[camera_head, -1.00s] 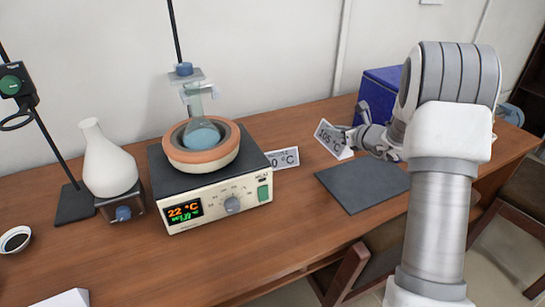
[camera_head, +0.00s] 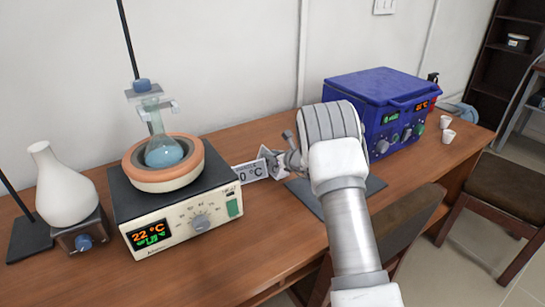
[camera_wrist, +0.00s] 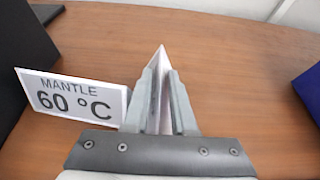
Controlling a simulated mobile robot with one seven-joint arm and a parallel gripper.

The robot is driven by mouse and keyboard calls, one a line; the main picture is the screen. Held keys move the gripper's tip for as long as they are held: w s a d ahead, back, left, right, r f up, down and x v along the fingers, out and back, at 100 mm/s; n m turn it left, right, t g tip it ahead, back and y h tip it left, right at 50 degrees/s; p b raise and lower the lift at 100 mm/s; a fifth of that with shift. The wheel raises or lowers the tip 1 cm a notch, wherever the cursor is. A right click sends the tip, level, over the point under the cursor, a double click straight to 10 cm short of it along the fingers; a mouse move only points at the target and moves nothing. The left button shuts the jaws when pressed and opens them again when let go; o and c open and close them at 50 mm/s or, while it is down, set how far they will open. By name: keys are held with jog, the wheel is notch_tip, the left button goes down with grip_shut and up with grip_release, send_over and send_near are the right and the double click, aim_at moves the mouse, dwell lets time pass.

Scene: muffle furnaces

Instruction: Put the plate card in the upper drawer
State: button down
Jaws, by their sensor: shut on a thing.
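My gripper (camera_head: 283,160) is shut on a folded white card (camera_head: 268,155). In the wrist view the card (camera_wrist: 161,62) stands edge-on between the two fingers, so its print is hidden; in the earlier head view it reads 105 °C. A second white card (camera_head: 251,171), reading MANTLE 60 °C in the wrist view (camera_wrist: 72,97), stands on the table just left of the gripper. I cannot tell whether the held card touches the table. No drawer shows in either view now.
A heating unit (camera_head: 180,226) with a clay-coloured bowl (camera_head: 148,178) and flask stands left of the cards. A blue box-shaped device (camera_head: 372,88) stands to the right. A dark mat (camera_head: 375,185) lies partly behind my arm. Chairs (camera_head: 512,190) stand at the table's front right.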

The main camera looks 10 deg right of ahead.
jog(key=shift+f, duration=0.2)
jog(key=c, duration=1)
grip_release()
jog(key=shift+r, duration=0.1)
